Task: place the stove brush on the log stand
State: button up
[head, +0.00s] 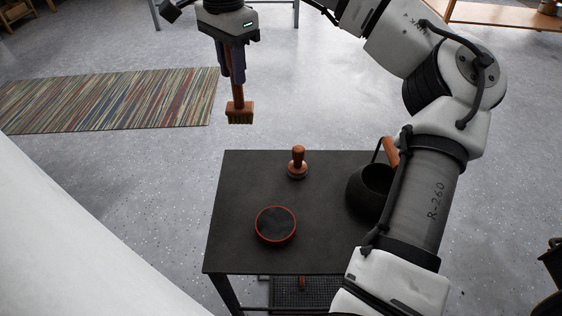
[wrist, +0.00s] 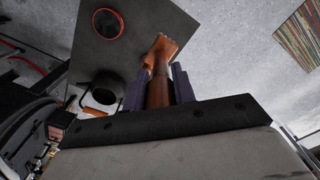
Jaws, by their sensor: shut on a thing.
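My gripper (head: 232,72) is shut on the wooden handle of the stove brush (head: 239,108), which hangs with its bristles down. The brush is in the air beyond the far edge of a dark, flat-topped stand (head: 235,185), apart from it. This stand may be the log stand; I cannot tell for sure. In the wrist view, the brush (wrist: 163,52) points away between the two dark fingers of my gripper (wrist: 158,82), with the stand (wrist: 88,55) to its left. The upper handle is hidden in the gripper.
On the stand are a red-rimmed round dish (head: 276,225), a wooden-knobbed tool (head: 298,162) and a black pot (head: 368,193), partly behind my arm. The stand's far left top is bare. A striped rug (head: 110,100) lies on the floor at left.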

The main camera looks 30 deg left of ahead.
aim_at(238, 112)
notch_tip(238, 112, down, 20)
jog(key=b, duration=0.4)
jog(key=shift+r, duration=0.15)
jog(key=shift+b, duration=0.3)
jog(key=shift+f, duration=0.2)
jog(key=o, duration=1)
notch_tip(238, 112, up, 12)
jog(key=p, duration=0.2)
jog(key=shift+r+p, duration=0.2)
jog(key=shift+p, duration=0.2)
